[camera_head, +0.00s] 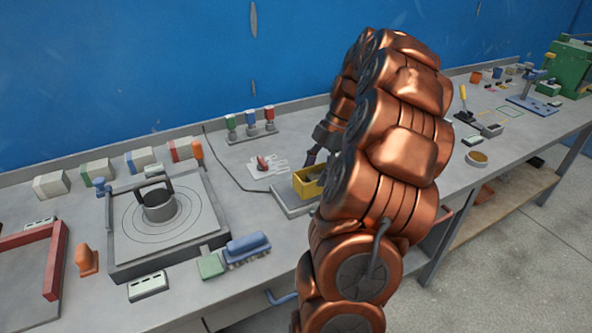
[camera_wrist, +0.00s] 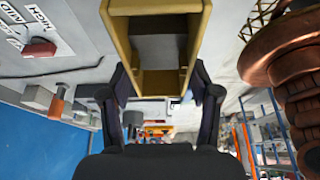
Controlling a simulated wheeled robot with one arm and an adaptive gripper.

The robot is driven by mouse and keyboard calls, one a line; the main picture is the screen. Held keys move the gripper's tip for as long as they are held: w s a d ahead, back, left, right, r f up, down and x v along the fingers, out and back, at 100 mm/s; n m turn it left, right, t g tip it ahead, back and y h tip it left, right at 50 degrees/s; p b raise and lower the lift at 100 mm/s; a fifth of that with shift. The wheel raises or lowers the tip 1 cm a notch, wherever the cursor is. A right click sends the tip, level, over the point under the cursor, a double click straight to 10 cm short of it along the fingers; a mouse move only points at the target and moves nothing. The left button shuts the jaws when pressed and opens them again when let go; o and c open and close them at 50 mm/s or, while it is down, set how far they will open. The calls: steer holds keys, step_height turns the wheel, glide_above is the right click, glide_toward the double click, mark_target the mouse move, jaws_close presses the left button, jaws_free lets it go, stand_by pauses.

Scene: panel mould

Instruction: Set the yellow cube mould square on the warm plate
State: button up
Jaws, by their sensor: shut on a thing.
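The yellow cube mould (camera_head: 307,183) is an open-topped yellow box at the plate in the head view, its right side hidden by my arm. The warm plate (camera_head: 291,205) is a low grey slab below it; I cannot tell whether the mould touches it. In the wrist view the mould (camera_wrist: 117,28) fills the top middle, with a grey inside. My gripper (camera_wrist: 162,84) is shut on it, one dark finger on each side. In the head view my gripper (camera_head: 318,152) is partly hidden behind my arm.
A white panel with a red switch (camera_head: 263,163) lies just behind the plate. A rack of coloured bottles (camera_head: 250,125) stands further back. To the left are a framed board with a metal ring (camera_head: 159,205) and a blue brush (camera_head: 247,245).

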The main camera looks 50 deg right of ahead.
mark_target(296, 172)
steer(key=w, duration=0.2)
steer(key=w+a+p, duration=0.1)
steer(key=w, duration=0.3)
steer(key=shift+a+f+p, duration=0.15)
steer(key=shift+f+p, duration=0.1)
steer(key=shift+p, duration=0.05)
step_height(296, 172, down, 3)
steer(key=shift+r+p, duration=0.1)
steer(key=shift+p, duration=0.6)
steer(key=shift+f, duration=0.45)
steer(key=shift+f, duration=0.15)
steer(key=o, duration=1.3)
